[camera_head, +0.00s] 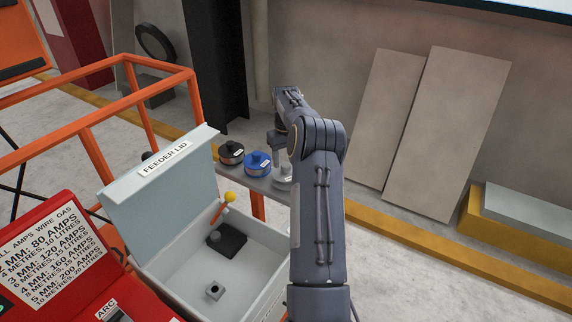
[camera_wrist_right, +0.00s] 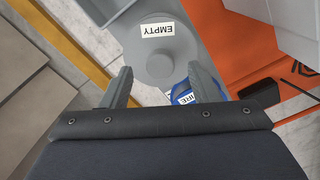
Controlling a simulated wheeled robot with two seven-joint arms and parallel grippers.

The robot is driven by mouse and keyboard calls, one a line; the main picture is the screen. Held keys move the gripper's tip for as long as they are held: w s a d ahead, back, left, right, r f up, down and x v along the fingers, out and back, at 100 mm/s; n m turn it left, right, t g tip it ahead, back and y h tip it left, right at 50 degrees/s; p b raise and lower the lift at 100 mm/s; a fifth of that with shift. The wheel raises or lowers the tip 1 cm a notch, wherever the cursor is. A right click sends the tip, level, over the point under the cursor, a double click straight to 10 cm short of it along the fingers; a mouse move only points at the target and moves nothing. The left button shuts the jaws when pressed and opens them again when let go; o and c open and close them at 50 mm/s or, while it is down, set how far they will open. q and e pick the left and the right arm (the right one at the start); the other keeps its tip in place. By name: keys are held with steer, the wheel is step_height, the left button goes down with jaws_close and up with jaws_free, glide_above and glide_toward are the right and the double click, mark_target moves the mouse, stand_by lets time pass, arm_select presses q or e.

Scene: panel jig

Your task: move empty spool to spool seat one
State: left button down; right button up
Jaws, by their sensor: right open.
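The empty spool (camera_head: 283,184) is pale grey and stands on a grey shelf, partly hidden by my right arm. In the right wrist view the spool (camera_wrist_right: 161,62) shows from above, with a label reading EMPTY and a round hub. My right gripper (camera_head: 281,150) is above the spool. In the wrist view its two fingers (camera_wrist_right: 160,85) are open, apart, with the hub between and slightly beyond them; I cannot tell if they touch it. No seat number is readable.
A blue spool (camera_head: 257,163) and a black-and-red spool (camera_head: 231,153) stand left of the empty one. The feeder lid (camera_head: 165,185) stands raised. Orange rails (camera_head: 95,115) stand behind.

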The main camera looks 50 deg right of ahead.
steer(key=shift+r, duration=2.5)
steer(key=shift+a+r, duration=0.15)
steer(key=s+a+r+n+t, duration=0.15)
steer(key=a+r, duration=0.25)
steer(key=a, duration=0.4)
steer(key=s+a+r+t+y, duration=0.15)
steer(key=a+r, duration=0.25)
steer(key=a, duration=0.4)
steer(key=s+a+r+n, duration=0.15)
steer(key=a+r, duration=0.25)
steer(key=a, duration=0.4)
steer(key=s+a+f+t+y, duration=0.1)
steer(key=s+a+f, duration=0.3)
steer(key=s+a, duration=0.4)
steer(key=s+a+f+t+y, duration=0.1)
steer(key=s+a+f, duration=0.3)
steer(key=s+a, duration=0.5)
steer(key=shift+s+a+t, duration=0.15)
steer(key=shift+a+t, duration=0.15)
steer(key=shift+a, duration=0.95)
